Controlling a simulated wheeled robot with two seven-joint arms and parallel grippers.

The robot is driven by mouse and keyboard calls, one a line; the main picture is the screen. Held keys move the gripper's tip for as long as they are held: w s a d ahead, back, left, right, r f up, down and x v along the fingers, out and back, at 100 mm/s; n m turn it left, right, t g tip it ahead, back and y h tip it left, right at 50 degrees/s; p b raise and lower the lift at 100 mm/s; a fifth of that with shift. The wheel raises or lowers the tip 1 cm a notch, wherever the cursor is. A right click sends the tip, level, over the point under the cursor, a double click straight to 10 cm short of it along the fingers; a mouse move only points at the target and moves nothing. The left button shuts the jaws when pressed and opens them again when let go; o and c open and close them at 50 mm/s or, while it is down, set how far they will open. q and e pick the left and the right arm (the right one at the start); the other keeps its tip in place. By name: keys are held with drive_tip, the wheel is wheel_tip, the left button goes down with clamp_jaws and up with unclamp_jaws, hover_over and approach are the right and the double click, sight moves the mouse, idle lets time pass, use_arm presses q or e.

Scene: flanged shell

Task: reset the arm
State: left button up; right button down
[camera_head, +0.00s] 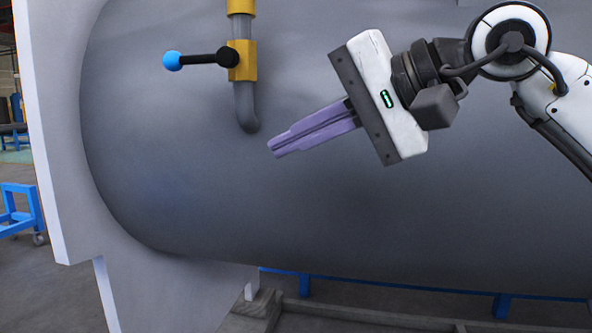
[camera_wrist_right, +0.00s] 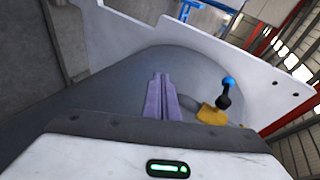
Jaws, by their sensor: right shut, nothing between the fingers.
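My right gripper (camera_head: 270,150) comes in from the right in the head view, in front of the grey shell (camera_head: 400,220). Its purple fingers lie together, with nothing between them. They point left and slightly down, close to the lower end of the grey bent pipe (camera_head: 245,105) in the picture, apart from the valve handle. The fingers also show in the right wrist view (camera_wrist_right: 161,80). My left gripper is in neither view.
A yellow valve (camera_head: 243,60) with a black lever and blue knob (camera_head: 173,61) is on the pipe. It also shows in the right wrist view (camera_wrist_right: 211,114). A pale flange plate (camera_head: 50,140) borders the shell's left side. A blue trolley (camera_head: 20,210) stands far left.

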drive_tip(key=s+a+f+m+g+y, duration=0.4)
drive_tip(key=a+f+m+g+y, duration=0.1)
drive_tip(key=a+f+m+y, duration=0.15)
drive_tip(key=w+d+f+n+t+h, duration=0.25)
drive_tip(key=d+f+n+t, duration=0.25)
drive_tip(key=f+n, duration=0.5)
drive_tip(key=w+d+f+n+t+h, duration=0.2)
drive_tip(key=d+f+n+t+h, duration=0.15)
drive_tip(key=f+n+t, duration=0.45)
drive_tip(key=w+d+f+n+t+h, duration=0.25)
drive_tip(key=d+f+n, duration=0.35)
drive_tip(key=f+n, duration=0.6)
drive_tip(key=s+d+f+m+g+h, duration=0.1)
drive_tip(key=s+d+f+m+h, duration=0.25)
drive_tip(key=f, duration=0.55)
drive_tip(key=s+d+f+m+g+h, duration=0.1)
drive_tip(key=s+d+f+m+g, duration=0.1)
drive_tip(key=s+f+m, duration=0.4)
drive_tip(key=s+d+f+m+g+h, duration=0.1)
drive_tip(key=s+f+m+g, duration=0.2)
drive_tip(key=s+f, duration=0.5)
drive_tip(key=s+d+f+m+g+h, duration=0.1)
drive_tip(key=s+d+f+m+g, duration=0.1)
drive_tip(key=s+f+m, duration=0.3)
drive_tip(key=s+f+g, duration=0.1)
drive_tip(key=s+f, duration=0.2)
drive_tip(key=f, duration=0.1)
drive_tip(key=shift+s+d+f, duration=0.2)
drive_tip(key=shift+d+f, duration=0.1)
drive_tip(key=shift+f, duration=0.1)
